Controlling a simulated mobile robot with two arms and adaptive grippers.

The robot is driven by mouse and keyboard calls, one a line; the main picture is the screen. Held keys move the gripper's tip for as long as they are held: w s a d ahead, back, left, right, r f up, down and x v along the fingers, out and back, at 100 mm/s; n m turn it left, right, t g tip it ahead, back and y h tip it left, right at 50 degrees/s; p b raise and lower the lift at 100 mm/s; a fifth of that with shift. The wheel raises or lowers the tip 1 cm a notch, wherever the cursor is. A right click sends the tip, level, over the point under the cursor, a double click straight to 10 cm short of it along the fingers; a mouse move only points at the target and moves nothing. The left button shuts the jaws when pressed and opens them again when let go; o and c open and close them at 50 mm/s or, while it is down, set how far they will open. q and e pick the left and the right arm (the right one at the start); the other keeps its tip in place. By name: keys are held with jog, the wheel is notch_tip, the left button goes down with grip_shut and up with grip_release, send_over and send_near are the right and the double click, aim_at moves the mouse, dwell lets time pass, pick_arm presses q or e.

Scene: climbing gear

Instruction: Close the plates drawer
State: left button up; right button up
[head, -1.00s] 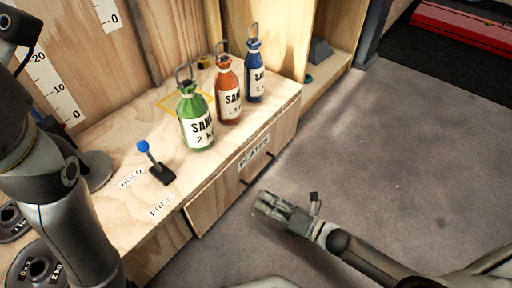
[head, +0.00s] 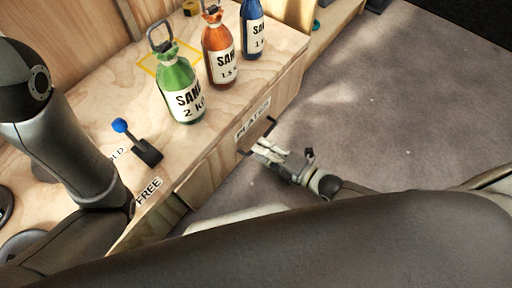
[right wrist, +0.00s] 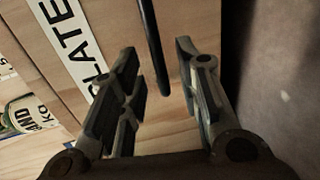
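The plates drawer (head: 222,158) is a plywood front in the side of the wooden bench, with a white "PLATES" label (head: 253,118) and a dark bar handle (head: 271,123). How far it stands out is hard to tell. My right gripper (head: 258,149) is at the handle. In the right wrist view, my right gripper (right wrist: 158,62) is open, with the handle (right wrist: 152,40) between its fingers, and clear gaps on both sides. The drawer front (right wrist: 170,125) lies behind it. My left arm stands over the bench; its gripper is out of view.
Green (head: 181,88), orange (head: 219,52) and blue (head: 252,32) sand bottles stand on the bench top. A blue-knobbed lever (head: 136,142) stands between the HOLD and FREE labels. Grey floor to the right is clear. My arm covers the bottom of the head view.

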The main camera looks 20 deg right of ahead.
jog(key=shift+b+x, duration=0.65)
jog(key=shift+x, duration=1)
grip_shut()
